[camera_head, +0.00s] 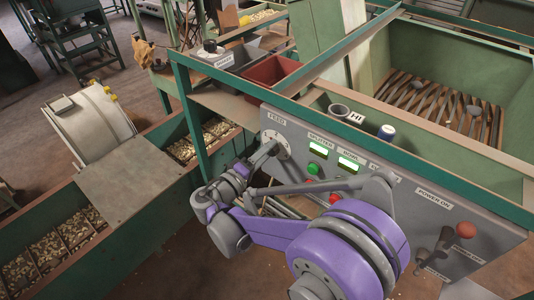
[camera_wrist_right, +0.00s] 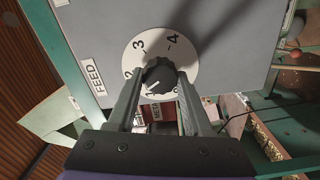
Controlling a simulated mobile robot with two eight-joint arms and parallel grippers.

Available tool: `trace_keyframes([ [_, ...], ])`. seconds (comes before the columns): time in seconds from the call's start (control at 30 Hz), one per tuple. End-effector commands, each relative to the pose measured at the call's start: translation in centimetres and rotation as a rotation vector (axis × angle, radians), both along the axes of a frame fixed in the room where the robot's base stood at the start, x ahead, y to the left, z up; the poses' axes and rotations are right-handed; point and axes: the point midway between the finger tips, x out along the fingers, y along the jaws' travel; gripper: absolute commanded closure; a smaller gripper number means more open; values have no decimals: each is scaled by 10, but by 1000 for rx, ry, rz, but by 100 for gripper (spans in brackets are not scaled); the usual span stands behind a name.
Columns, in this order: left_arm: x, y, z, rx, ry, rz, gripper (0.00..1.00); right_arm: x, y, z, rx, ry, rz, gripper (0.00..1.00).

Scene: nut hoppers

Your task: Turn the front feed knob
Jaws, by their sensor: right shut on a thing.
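The front feed knob (camera_wrist_right: 158,74) is dark and round, on a white dial (camera_wrist_right: 188,50) marked with numbers, beside a FEED label (camera_wrist_right: 93,77). My right gripper (camera_wrist_right: 159,86) has its two fingers on either side of the knob and is shut on it. In the head view the right gripper (camera_head: 266,151) reaches the dial (camera_head: 283,147) at the left end of the grey panel (camera_head: 478,229), and the knob is mostly hidden there. The knob's exact setting cannot be told. My left gripper is not in view.
A green button (camera_head: 313,169), a red button (camera_head: 335,198) and lit displays (camera_head: 318,148) sit close right of the dial. A green frame rail (camera_head: 215,72) runs above the panel. A trough of nuts (camera_head: 200,140) lies left.

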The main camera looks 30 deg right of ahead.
Motion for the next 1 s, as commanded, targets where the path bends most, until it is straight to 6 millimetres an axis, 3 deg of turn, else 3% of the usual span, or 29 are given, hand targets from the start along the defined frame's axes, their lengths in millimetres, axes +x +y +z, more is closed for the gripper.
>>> trace_keyframes([
  [0.5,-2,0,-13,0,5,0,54,0,0,-2,-151,366,1,100],
  [1.0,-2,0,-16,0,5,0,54,0,0,-2,-194,470,1,100],
])
